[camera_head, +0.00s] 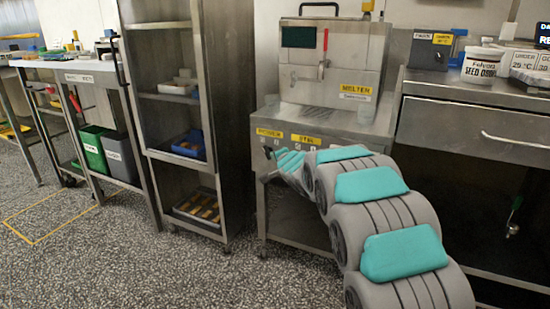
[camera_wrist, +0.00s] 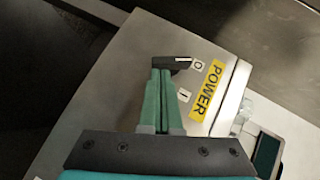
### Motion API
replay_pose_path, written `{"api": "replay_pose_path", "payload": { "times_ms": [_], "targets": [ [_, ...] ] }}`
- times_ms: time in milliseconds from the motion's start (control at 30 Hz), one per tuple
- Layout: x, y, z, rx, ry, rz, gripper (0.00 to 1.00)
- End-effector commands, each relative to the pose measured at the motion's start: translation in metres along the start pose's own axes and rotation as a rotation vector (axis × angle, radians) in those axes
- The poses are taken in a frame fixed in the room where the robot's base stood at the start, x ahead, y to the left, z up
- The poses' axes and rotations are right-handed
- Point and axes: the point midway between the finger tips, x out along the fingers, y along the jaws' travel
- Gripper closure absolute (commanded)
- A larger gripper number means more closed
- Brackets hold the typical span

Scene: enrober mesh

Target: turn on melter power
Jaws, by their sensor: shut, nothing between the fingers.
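The melter (camera_head: 340,65) is a steel machine with a yellow MELTER label, standing at the middle of the head view. Its yellow POWER label (camera_wrist: 207,90) shows in the wrist view, beside small white O (camera_wrist: 197,65) and I (camera_wrist: 184,96) marks. A black power switch knob (camera_wrist: 182,63) with a white line sits next to the O mark. My gripper (camera_wrist: 161,73) is shut and empty, its green fingertips right at the knob's edge; I cannot tell whether they touch. In the head view my arm hides part of the melter's front panel.
A steel shelf rack (camera_head: 228,80) with trays stands close on the melter's left. A steel counter (camera_head: 470,105) with tubs stands on its right. Speckled floor (camera_head: 130,265) is free at the front left.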

Motion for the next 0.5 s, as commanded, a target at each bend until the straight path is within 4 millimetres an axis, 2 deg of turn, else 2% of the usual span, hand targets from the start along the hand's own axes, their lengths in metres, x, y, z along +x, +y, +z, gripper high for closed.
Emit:
{"api": "replay_pose_path", "payload": {
  "times_ms": [500],
  "targets": [
    [0.0019,0.0075,0.0031,0.097,-0.002,-0.092,1.00]
  ]
}}
